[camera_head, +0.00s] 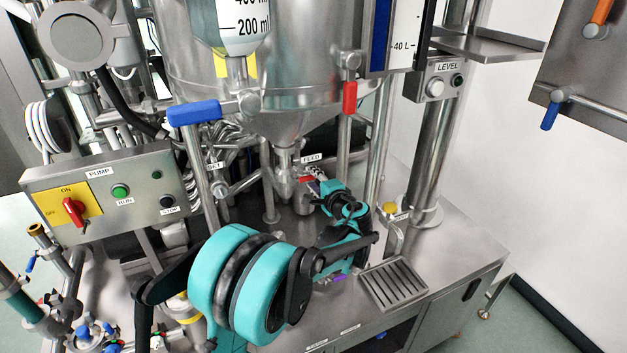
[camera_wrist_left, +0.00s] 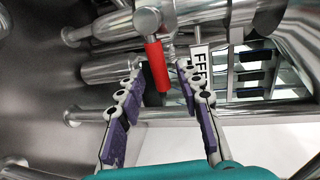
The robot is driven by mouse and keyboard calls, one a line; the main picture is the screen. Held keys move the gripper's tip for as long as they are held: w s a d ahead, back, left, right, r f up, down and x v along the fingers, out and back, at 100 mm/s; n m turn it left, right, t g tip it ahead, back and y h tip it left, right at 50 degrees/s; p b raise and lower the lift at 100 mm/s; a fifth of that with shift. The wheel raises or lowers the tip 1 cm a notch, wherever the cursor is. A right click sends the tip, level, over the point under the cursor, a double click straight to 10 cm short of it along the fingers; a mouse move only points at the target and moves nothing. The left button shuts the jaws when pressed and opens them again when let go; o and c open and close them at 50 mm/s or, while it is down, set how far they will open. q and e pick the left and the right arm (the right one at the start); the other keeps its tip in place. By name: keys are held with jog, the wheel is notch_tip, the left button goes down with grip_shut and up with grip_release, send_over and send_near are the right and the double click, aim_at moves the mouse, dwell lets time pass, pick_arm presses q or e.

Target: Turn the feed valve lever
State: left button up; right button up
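The feed valve lever, a red handle (camera_wrist_left: 157,66) on a steel valve, hangs down in the left wrist view beside a white label (camera_wrist_left: 201,68) that reads in part "FE". My left gripper (camera_wrist_left: 160,76) is open, with its purple-padded fingers spread on either side of the red handle. I cannot tell how deep the handle sits between the fingertips. In the head view the left gripper (camera_head: 309,177) is under the tank cone by the FEED label (camera_head: 312,159), and it largely hides the lever. My right gripper is not in view.
The steel tank (camera_head: 200,75) overhangs the gripper. Other levers, one blue (camera_head: 195,112) and one red (camera_head: 349,98), sit on the tank front. The pump box (camera_head: 100,190) stands at left. A drain grate (camera_head: 394,284) lies on the bench, with bare bench top (camera_head: 455,245) to its right.

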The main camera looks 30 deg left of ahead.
pick_arm(q)
jog(key=v, duration=1.2)
jog(key=shift+a+r, duration=0.1)
jog(key=s+f+n+g+h+b, duration=0.1)
jog(key=s+f+n+h+b, duration=0.15)
jog(key=s+f, duration=0.35)
jog(key=s+f+n+g+h+b, duration=0.15)
jog(key=s+f+h, duration=0.25)
jog(key=s, duration=0.5)
jog(key=s+d+f+n+h+b, duration=0.1)
jog(key=s+d+f+n+h, duration=0.1)
jog(key=s+d+f, duration=0.1)
jog(key=s+d+f+n+h+b, duration=0.1)
jog(key=s+d+f+n+h, duration=0.1)
jog(key=s, duration=0.6)
notch_tip(320, 180, down, 2)
jog(key=d+h, duration=0.1)
jog(key=d, duration=0.1)
jog(key=shift+s+d+h, duration=0.15)
jog(key=shift+d+h, duration=0.2)
jog(key=shift+d, duration=0.05)
jog(key=shift+g, duration=0.25)
